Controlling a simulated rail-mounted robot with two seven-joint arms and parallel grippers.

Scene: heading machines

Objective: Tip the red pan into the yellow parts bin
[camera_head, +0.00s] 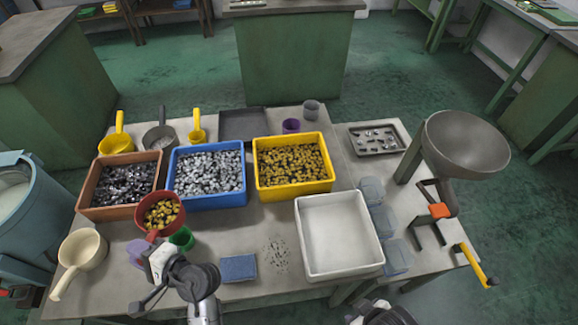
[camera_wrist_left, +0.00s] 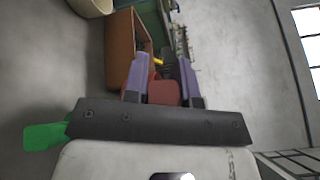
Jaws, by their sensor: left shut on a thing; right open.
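The red pan (camera_head: 168,229) holds yellow and dark small parts and is roughly level. It is in front of the brown and blue bins, left of the yellow bin. My left gripper (camera_head: 153,248) is shut on the pan's handle; in the left wrist view the red handle (camera_wrist_left: 163,92) shows between the two fingers. The yellow parts bin (camera_head: 297,191) stands at the back right of the blue bin and contains many yellow parts. My right gripper (camera_head: 382,312) is open at the bottom edge, only partly in view.
A blue bin (camera_head: 210,203) of grey parts and a brown bin (camera_head: 110,213) of dark parts stand left of the yellow bin. A white tray (camera_head: 340,276) is in front of it. A purple cup (camera_head: 291,126) stands behind. A metal hopper (camera_head: 465,145) is at right.

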